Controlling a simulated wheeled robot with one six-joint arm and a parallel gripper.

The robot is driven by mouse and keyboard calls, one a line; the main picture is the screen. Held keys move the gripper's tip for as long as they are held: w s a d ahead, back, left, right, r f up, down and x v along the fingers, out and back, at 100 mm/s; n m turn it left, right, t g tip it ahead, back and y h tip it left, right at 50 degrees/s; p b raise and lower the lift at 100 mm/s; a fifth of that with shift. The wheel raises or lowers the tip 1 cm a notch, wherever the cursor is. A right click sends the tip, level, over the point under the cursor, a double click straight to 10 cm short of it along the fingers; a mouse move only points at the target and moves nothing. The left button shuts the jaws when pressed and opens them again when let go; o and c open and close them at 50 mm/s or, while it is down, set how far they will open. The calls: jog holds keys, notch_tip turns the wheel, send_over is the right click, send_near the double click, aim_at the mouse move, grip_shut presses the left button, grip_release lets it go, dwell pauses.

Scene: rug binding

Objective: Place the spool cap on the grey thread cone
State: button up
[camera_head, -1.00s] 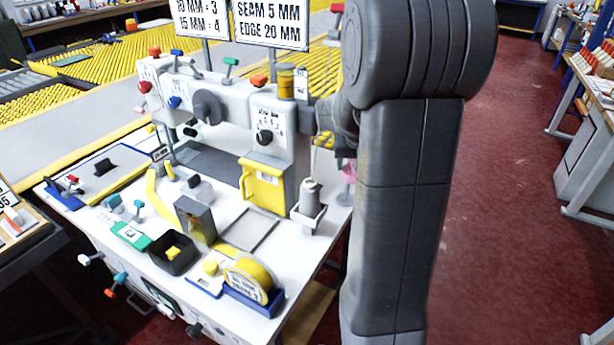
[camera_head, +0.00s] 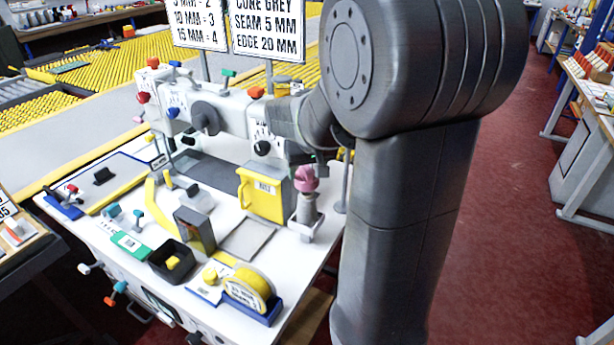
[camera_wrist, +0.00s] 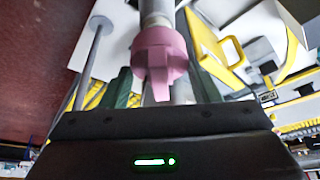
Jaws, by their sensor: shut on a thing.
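The pink spool cap (camera_head: 306,178) is at the top of the grey thread cone (camera_head: 308,207), in line with it. In the wrist view the cap (camera_wrist: 160,54) meets the grey cone (camera_wrist: 157,10) end to end. I cannot tell whether the cap is seated or just above it. My gripper (camera_wrist: 161,76) is shut on the cap, with a dark green finger on each side. In the head view the fingers are mostly hidden behind the cap and my arm. The cone stands upright in a pale holder at the table's right edge.
A yellow box (camera_head: 263,194) stands just left of the cone. A thin grey post (camera_head: 345,185) rises close on its right. The sewing machine (camera_head: 225,125) is behind to the left. A yellow tape roll (camera_head: 250,287) sits in front. A flat grey plate (camera_head: 248,239) lies between.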

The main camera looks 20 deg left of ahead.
aim_at(307, 180)
notch_tip(307, 180, down, 2)
jog(key=shift+f, duration=0.15)
jog(key=shift+f+b, duration=0.5)
jog(key=shift+f, duration=0.15)
jog(key=o, duration=1)
jog(key=shift+c, duration=0.2)
jog(key=shift+r, duration=0.1)
jog(key=shift+r+p, duration=0.55)
jog(key=v, duration=1.2)
jog(key=shift+a, duration=0.1)
